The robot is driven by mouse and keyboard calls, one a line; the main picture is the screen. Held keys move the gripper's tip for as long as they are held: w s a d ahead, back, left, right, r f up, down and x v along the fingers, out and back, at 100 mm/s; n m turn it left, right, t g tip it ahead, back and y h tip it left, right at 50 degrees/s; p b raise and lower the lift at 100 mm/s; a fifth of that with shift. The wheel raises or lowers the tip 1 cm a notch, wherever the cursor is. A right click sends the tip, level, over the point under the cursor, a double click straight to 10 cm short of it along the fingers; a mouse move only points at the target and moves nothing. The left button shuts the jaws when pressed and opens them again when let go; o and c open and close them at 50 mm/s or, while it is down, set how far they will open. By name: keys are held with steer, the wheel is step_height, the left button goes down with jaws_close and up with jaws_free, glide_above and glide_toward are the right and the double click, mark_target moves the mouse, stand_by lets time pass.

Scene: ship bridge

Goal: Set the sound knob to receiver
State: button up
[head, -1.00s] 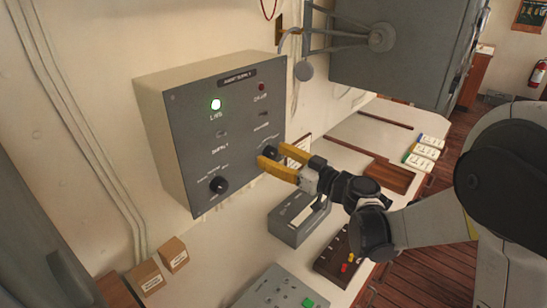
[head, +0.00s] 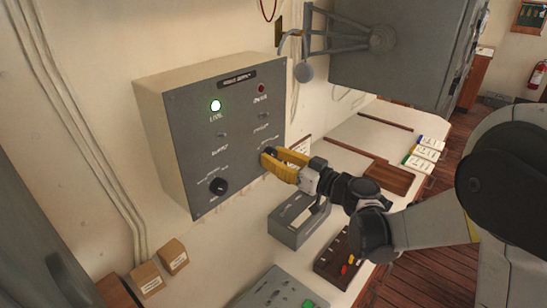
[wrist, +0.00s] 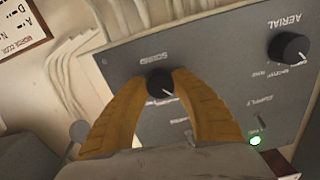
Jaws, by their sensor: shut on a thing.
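The sound knob (wrist: 160,82) is a round black knob with a white pointer line on the grey panel. In the wrist view, the line points to the lower right; the lettering around the knob is too small or hidden to read. My gripper (wrist: 161,86) is shut on the knob, one yellow finger on each side. In the head view, my gripper (head: 277,163) reaches the panel from the right, and the sound knob (head: 270,152) shows only partly past the fingertips.
The grey wall panel (head: 235,175) also bears a knob labelled aerial (wrist: 289,47), a lit green lamp (head: 216,105), a dark red lamp (head: 261,88) and small switches. Below stand a grey desk box (head: 290,232) and small cardboard boxes (head: 173,257). A grey cabinet (head: 400,55) hangs at upper right.

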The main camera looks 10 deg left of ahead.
steer(key=m, duration=0.4)
steer(key=shift+b, duration=0.3)
steer(key=shift+m, duration=1.8)
steer(key=o, duration=1.2)
steer(key=shift+a, duration=0.1)
steer(key=v, duration=1.2)
steer(key=shift+s, duration=0.1)
